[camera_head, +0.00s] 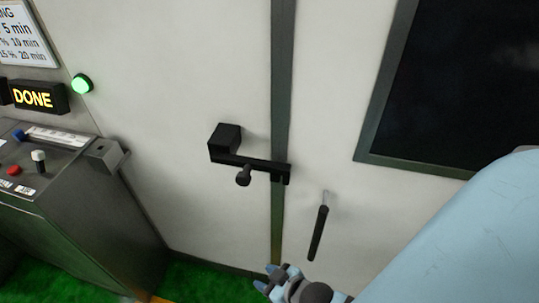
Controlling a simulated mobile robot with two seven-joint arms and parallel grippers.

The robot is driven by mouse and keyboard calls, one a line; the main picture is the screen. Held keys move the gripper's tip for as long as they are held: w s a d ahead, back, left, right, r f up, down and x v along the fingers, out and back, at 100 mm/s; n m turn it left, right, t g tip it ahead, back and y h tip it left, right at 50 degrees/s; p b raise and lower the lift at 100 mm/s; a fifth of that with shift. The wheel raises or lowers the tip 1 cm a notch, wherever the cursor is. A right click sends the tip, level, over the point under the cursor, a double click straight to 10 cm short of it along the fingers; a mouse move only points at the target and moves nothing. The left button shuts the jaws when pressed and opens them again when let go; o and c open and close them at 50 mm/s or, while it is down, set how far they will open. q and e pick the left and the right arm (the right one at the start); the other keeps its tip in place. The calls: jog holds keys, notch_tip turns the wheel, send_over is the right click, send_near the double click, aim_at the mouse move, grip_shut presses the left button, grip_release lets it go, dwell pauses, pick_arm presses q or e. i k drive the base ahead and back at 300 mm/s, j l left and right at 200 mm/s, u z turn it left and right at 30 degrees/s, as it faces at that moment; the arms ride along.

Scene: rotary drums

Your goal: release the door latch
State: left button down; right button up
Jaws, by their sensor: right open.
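The door latch (262,164) is a black bar with a block at its left end and a round knob hanging below it. It lies across the dark vertical seam (283,80) between two pale panels. My right gripper (268,278) is at the bottom of the view, below the latch and apart from it, with its fingers parted and nothing seen between them. My light blue arm comes in from the right. My left gripper is not in view.
A black door handle (317,233) hangs on the right panel. A dark window (460,90) is at upper right. A control console (75,190) stands at left, below a lit DONE sign (38,97) and green lamp (82,83). The floor (205,283) is green.

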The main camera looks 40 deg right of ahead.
aim_at(244, 180)
jog(key=j+z, duration=0.15)
jog(key=z, duration=1.3)
